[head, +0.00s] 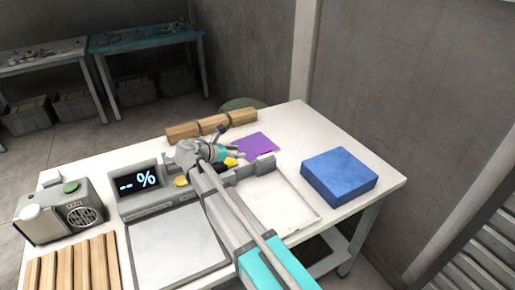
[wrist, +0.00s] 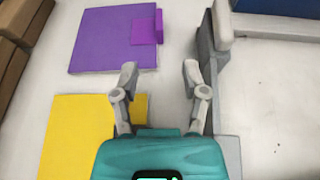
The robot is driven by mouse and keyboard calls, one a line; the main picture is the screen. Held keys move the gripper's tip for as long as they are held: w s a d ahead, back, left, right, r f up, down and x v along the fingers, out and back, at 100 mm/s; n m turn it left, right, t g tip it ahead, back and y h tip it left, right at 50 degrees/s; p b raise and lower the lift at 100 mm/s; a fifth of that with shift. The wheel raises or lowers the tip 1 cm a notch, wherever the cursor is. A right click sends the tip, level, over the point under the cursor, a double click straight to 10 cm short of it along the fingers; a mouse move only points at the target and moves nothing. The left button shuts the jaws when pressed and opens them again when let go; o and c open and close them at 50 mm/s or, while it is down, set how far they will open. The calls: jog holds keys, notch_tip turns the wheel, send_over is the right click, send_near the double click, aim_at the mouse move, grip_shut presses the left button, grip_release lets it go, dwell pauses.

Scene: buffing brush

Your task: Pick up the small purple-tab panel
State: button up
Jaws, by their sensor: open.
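A flat purple panel (head: 254,143) lies on the white table beyond my gripper. In the wrist view the purple panel (wrist: 100,42) is at the upper left, with a small brighter purple tab (wrist: 146,28) at its right edge. My gripper (wrist: 160,72) is open and empty, its fingertips just below and right of the panel in that view. In the head view my gripper (head: 238,153) is close to the panel's near edge and partly hidden. A yellow panel (wrist: 75,135) lies under and left of my gripper; a bit of the yellow panel (head: 231,161) shows in the head view.
A grey raised fixture (wrist: 208,75) stands close to the right finger. A white tray (head: 305,205) and a blue block (head: 339,176) are to the right. Wooden blocks (head: 212,124) line the back edge. A scale (head: 165,240) with a display stands left.

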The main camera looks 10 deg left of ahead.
jog(key=b, duration=0.3)
send_near(266, 151)
jog(key=x, duration=0.3)
jog(key=shift+w+d, duration=0.25)
jog(key=shift+d, duration=0.1)
jog(key=shift+b+x, duration=0.9)
jog(key=shift+x, duration=1.65)
jog(key=shift+a+f, duration=0.1)
jog(key=shift+f, duration=0.05)
grip_shut()
